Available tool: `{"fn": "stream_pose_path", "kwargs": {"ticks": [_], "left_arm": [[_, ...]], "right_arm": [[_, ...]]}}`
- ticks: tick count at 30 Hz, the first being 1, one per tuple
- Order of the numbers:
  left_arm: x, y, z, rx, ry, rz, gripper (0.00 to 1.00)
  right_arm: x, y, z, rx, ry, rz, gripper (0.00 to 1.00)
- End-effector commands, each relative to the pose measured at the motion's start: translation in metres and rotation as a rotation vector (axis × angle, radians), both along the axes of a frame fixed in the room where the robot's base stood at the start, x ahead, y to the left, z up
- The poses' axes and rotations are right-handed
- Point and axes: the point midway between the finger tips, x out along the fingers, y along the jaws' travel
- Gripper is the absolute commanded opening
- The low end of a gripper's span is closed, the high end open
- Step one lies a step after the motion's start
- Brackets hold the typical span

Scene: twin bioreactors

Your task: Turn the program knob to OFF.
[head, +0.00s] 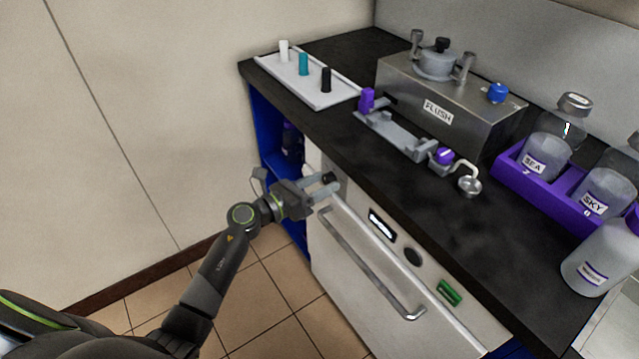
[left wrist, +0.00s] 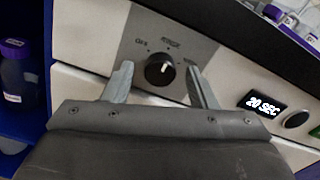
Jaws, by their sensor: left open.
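The program knob (left wrist: 159,70) is round and black, with a short white mark, on a grey panel (left wrist: 195,45) of the white machine front. OFF is printed at the panel's upper left; other labels above and to the right are too small to read surely. The mark looks turned up and right, away from OFF. My left gripper (left wrist: 161,75) is open, with one finger on each side of the knob; I cannot tell whether they touch it. In the head view the left gripper (head: 325,187) is at the machine's upper left corner, around the dark knob (head: 329,178).
A display (left wrist: 263,103) reads 20 SEC, with a dark round button (left wrist: 297,119) beside it. A long door handle (head: 370,270) runs below. The black counter (head: 400,170) above holds a FLUSH box (head: 450,100) and a purple bottle rack (head: 545,193). A blue shelf (head: 270,135) stands left.

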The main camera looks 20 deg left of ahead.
Motion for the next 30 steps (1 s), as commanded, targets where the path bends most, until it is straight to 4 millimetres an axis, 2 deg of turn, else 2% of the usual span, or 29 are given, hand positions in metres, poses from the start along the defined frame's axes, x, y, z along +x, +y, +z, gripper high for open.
{"fn": "stream_pose_path", "kwargs": {"ticks": [2,12,23,30], "left_arm": [[0.000,0.000,0.000,0.000,0.000,0.000,0.52],[0.000,0.000,0.000,-0.001,0.001,0.000,0.08],[0.000,0.000,0.002,-0.048,0.038,0.000,0.07],[0.000,0.000,0.004,-0.174,0.137,0.000,0.07]], "right_arm": [[0.000,0.000,0.000,0.000,0.000,0.000,0.36],[0.000,0.000,0.000,0.000,0.001,0.000,0.36],[-0.001,0.000,0.006,0.001,-0.005,0.001,0.36],[-0.005,0.002,0.015,0.003,-0.010,0.003,0.36]]}}
